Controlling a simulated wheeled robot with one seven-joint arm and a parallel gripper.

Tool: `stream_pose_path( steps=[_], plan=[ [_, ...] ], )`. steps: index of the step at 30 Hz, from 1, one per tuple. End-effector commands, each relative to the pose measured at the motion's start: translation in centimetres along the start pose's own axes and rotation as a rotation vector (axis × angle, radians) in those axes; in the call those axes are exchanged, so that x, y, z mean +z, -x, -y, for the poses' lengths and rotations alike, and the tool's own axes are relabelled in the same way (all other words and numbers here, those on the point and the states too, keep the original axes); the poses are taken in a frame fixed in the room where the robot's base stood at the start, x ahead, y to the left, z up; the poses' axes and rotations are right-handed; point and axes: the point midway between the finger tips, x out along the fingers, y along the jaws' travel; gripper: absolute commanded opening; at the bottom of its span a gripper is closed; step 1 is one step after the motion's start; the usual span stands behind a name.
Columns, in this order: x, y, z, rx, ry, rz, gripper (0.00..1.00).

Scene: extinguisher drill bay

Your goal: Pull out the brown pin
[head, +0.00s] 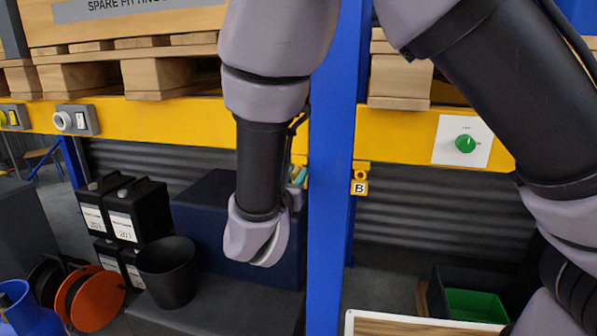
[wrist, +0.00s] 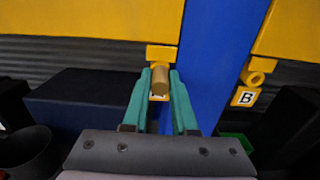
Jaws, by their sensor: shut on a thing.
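The brown pin (wrist: 161,81) shows in the wrist view as a short tan-brown cylinder at the yellow bracket (wrist: 162,54) on the blue post. My gripper (wrist: 159,80) has its two teal fingers on either side of the pin, shut on it. How deep the pin sits in the bracket is hidden. In the head view my gripper (head: 298,175) shows only as a bit of teal at the left side of the post, mostly behind my wrist. The pin cannot be made out there.
The blue post (head: 335,200) stands right of my gripper. On it is a yellow ring holder (head: 361,170) with a "B" label (head: 360,188). A yellow beam (head: 165,120) crosses behind. A dark blue box (head: 200,215), a black bucket (head: 168,272) and black canisters (head: 140,210) stand left.

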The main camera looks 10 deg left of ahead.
Motion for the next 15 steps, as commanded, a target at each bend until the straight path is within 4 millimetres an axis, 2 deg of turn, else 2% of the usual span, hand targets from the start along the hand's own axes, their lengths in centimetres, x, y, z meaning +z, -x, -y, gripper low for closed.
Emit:
stream_pose_path(
  steps=[15],
  plan=[
    [0.0, 2.2, -0.1, 0.003, 0.0, -0.001, 0.0]
  ],
)
